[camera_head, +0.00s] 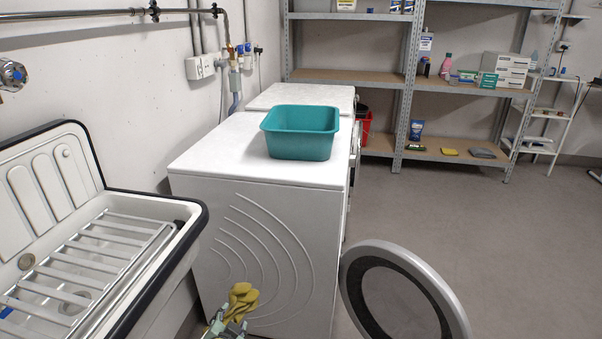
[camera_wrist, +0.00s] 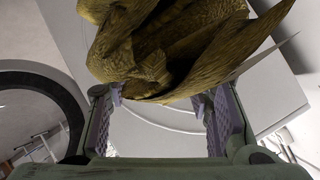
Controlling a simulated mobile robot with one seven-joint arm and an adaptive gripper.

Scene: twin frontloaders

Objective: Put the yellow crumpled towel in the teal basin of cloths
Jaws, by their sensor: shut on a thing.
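The yellow crumpled towel (camera_head: 239,302) is low in the head view, in front of the near machine's side panel. It fills the top of the wrist view (camera_wrist: 175,50). My gripper (camera_head: 226,326) is shut on the towel; in the wrist view its two fingers (camera_wrist: 160,110) stand on either side of the towel's lower part. The teal basin (camera_head: 300,146) stands upright on top of the near white machine, above and to the right of my gripper. The basin's inside shows only in part, and I cannot see cloths in it.
The near white machine (camera_head: 218,157) has a flat top with free room around the basin. An open round door (camera_head: 441,284) sticks out at the lower right. A sink with a rack (camera_head: 190,207) is on the left. Metal shelves (camera_head: 398,130) stand at the back.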

